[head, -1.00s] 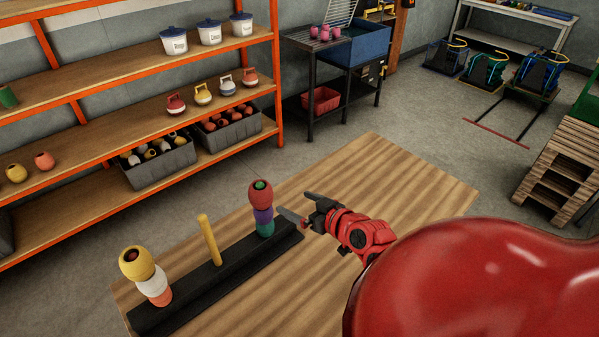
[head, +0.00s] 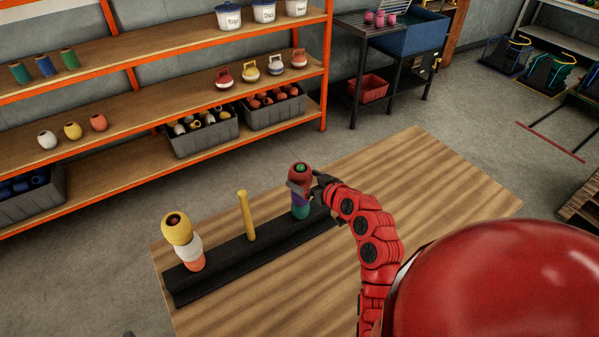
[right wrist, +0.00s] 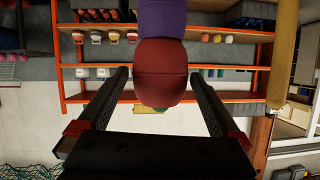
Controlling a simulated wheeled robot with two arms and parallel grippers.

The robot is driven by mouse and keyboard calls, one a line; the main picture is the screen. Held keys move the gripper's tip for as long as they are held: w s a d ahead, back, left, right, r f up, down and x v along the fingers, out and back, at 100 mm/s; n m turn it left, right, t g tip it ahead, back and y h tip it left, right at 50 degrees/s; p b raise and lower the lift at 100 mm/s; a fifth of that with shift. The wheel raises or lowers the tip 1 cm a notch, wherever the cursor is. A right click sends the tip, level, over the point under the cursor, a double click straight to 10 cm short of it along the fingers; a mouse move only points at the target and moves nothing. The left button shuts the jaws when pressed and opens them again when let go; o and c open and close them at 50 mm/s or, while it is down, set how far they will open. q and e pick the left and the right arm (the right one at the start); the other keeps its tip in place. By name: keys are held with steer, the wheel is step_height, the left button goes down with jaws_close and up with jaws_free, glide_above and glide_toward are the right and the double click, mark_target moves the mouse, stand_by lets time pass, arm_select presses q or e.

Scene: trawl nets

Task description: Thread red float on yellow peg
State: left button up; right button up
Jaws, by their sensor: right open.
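The red float (head: 300,170) is on top of a stack on a peg with a green tip at the right end of the black rack (head: 235,262). A purple float and a teal float are below it. The yellow peg (head: 246,215) stands bare in the middle of the rack. My right gripper (head: 301,184) is at the red float. In the right wrist view, its open fingers lie on both sides of the red float (right wrist: 161,75), with gaps visible. The purple float (right wrist: 161,18) also shows there. My left gripper is not clearly in view.
A stack of yellow, white and orange floats (head: 182,240) stands at the rack's left end. The wooden table (head: 420,190) is clear to the right. Orange-framed shelves (head: 130,75) with floats, pots and bins stand behind.

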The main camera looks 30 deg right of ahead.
mark_target(303, 168)
steer(key=shift+p+x, duration=0.45)
steer(key=shift+x, duration=1.35)
steer(key=c, duration=1.3)
steer(key=shift+r+p, duration=0.9)
steer(key=shift+r, duration=1.2)
steer(key=shift+c, duration=0.2)
steer(key=shift+s+a+r+p, duration=0.1)
steer(key=shift+r+p, duration=0.45)
steer(key=shift+r, duration=1.1)
steer(key=shift+s+r+p, duration=0.1)
steer(key=shift+r+p, duration=0.4)
steer(key=shift+r, duration=1.15)
